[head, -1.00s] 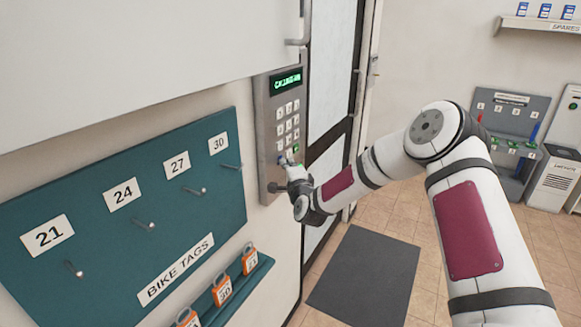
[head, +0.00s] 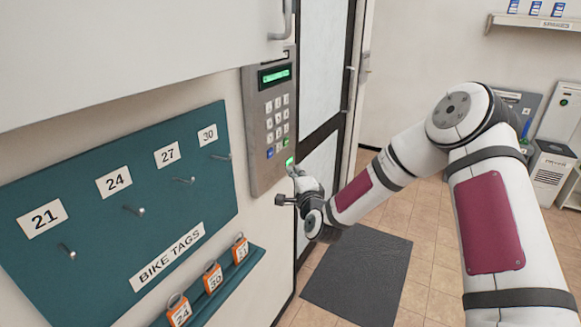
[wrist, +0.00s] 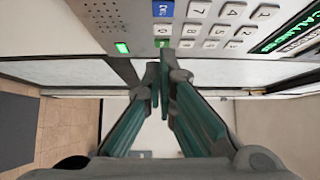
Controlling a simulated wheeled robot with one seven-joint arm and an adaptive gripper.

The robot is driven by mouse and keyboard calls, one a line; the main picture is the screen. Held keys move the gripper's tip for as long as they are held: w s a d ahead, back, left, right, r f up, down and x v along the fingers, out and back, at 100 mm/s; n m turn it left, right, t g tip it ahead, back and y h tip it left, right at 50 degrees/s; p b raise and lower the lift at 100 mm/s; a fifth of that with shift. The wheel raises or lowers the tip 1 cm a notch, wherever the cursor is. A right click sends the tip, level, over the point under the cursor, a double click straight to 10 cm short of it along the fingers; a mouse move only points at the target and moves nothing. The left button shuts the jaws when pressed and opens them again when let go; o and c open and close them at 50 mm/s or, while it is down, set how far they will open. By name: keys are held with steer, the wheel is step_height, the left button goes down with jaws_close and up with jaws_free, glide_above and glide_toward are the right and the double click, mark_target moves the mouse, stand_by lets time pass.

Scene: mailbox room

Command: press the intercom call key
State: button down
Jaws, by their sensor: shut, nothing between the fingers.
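The grey metal intercom panel (head: 258,110) is mounted on the wall beside the door, with a lit green display (head: 275,75) and a keypad. In the wrist view the display (wrist: 288,34) shows green text beginning "CALLING". Below the number keys are a blue key (wrist: 163,9) and a green key (wrist: 162,43); I cannot read which is the call key. A green lamp (wrist: 122,48) is lit beside them. My gripper (head: 294,172) is shut and empty by the panel's lower right. Its fingertips (wrist: 160,75) look apart from the keys, near the green key.
A teal bike-tag board (head: 120,195) with pegs and a ledge of orange tags is left of the panel. A white cabinet (head: 130,50) overhangs above. The door (head: 325,90) is to the right, with a dark mat (head: 358,275) on the floor.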

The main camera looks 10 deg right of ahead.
steer(key=shift+s+d, duration=0.2)
steer(key=shift+s, duration=0.8)
steer(key=shift+r, duration=0.1)
steer(key=s+d+r+n+g+h, duration=0.1)
steer(key=s+d+r+n+g, duration=0.1)
steer(key=s+r+n+g, duration=0.4)
steer(key=s+d+r+n+g+h, duration=0.1)
steer(key=s+d+r+n+g, duration=0.1)
steer(key=s+r+n, duration=0.7)
steer(key=s+d+r+g, duration=0.1)
steer(key=s+d+g, duration=0.1)
steer(key=s, duration=1.2)
steer(key=s+d+r+n+g, duration=0.1)
steer(key=s+d, duration=0.3)
steer(key=s, duration=1.1)
steer(key=shift+s+g+h, duration=0.2)
steer(key=shift+g+h, duration=0.2)
steer(key=shift+g, duration=0.2)
